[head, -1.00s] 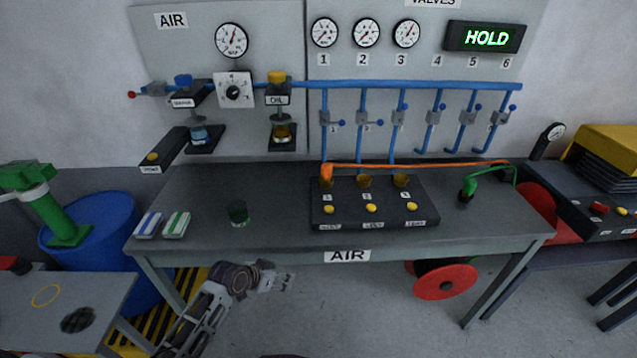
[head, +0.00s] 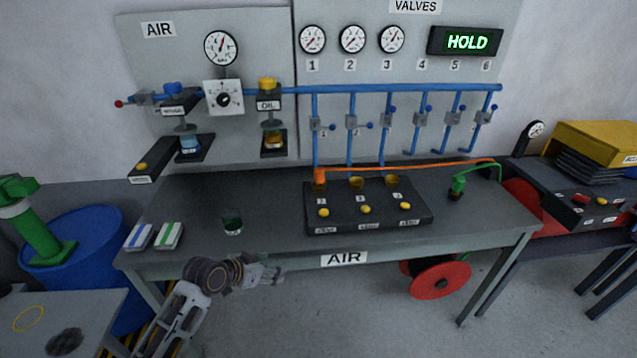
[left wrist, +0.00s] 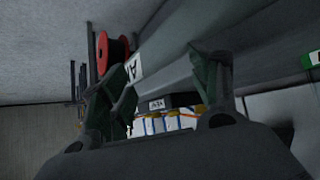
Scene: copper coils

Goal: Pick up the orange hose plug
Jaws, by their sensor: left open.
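The orange hose plug (head: 319,176) stands upright at the first socket of the black block (head: 425,216) on the table. An orange hose (head: 420,164) runs from it to the right along the back of the table. My left gripper (head: 278,273) is at the table's front edge, below and left of the plug and well apart from it. In the left wrist view my left gripper (left wrist: 165,85) is open, with nothing between its fingers. The plug cannot be made out clearly there. My right gripper is not in view.
A green plug (head: 457,186) stands on the right of the table. A dark green cup (head: 232,222) and two striped packs (head: 168,236) are on the left. The table's front edge (head: 410,246) lies beside my gripper. Red reels (head: 440,280) are below.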

